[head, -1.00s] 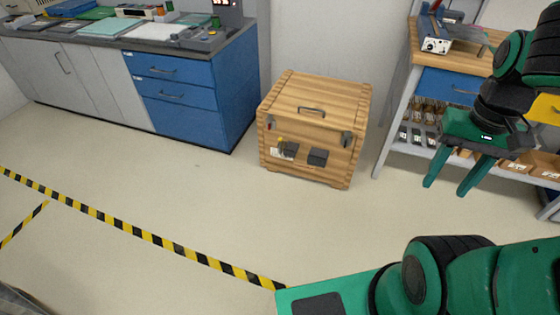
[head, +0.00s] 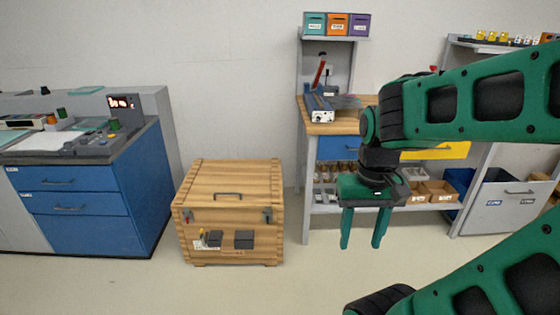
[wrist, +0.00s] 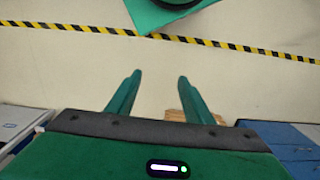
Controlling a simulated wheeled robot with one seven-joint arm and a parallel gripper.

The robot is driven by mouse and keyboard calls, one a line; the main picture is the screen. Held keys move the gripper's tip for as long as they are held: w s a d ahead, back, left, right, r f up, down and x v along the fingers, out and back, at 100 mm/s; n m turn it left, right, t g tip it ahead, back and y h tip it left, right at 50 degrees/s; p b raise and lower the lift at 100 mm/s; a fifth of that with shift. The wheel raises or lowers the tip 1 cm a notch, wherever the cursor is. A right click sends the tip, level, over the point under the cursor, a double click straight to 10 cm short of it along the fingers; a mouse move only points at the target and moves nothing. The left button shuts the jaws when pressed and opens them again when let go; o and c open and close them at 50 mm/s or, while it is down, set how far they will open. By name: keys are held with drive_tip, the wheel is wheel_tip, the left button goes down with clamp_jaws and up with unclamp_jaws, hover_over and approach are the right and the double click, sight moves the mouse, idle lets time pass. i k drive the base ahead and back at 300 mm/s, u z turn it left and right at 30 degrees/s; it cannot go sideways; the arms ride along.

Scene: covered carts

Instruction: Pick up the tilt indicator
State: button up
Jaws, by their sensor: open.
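A wooden crate (head: 256,174) with a lid handle stands on the floor left of the workbench. Its front carries two small dark boxes, a left one (head: 214,238) and a right one (head: 244,239), and a pale label (head: 198,244). I cannot tell whether any of these is the tilt indicator; the details are too small. My gripper (head: 361,243) is open with its fingers pointing down, to the right of the crate in the head view. In the wrist view, nothing is between the fingers of my gripper (wrist: 160,76), and a bit of brown wood shows beside the right finger.
A blue-fronted cabinet (head: 70,205) with a control panel stands left of the crate. A workbench (head: 325,128) with shelves and small bins stands behind my gripper. A grey bin (head: 500,205) is at the right. The floor (head: 300,290) before the crate is clear.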

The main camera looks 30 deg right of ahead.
sight(492, 35)
drive_tip(key=z, duration=0.2)
drive_tip(key=k, duration=0.5)
drive_tip(key=z, duration=0.55)
drive_tip(key=k, duration=0.8)
drive_tip(key=z, duration=0.6)
drive_tip(key=i, duration=0.9)
drive_tip(key=z, duration=0.5)
drive_tip(key=i, duration=1.25)
drive_tip(key=z, duration=0.2)
drive_tip(key=i, duration=1.55)
drive_tip(key=u, duration=0.05)
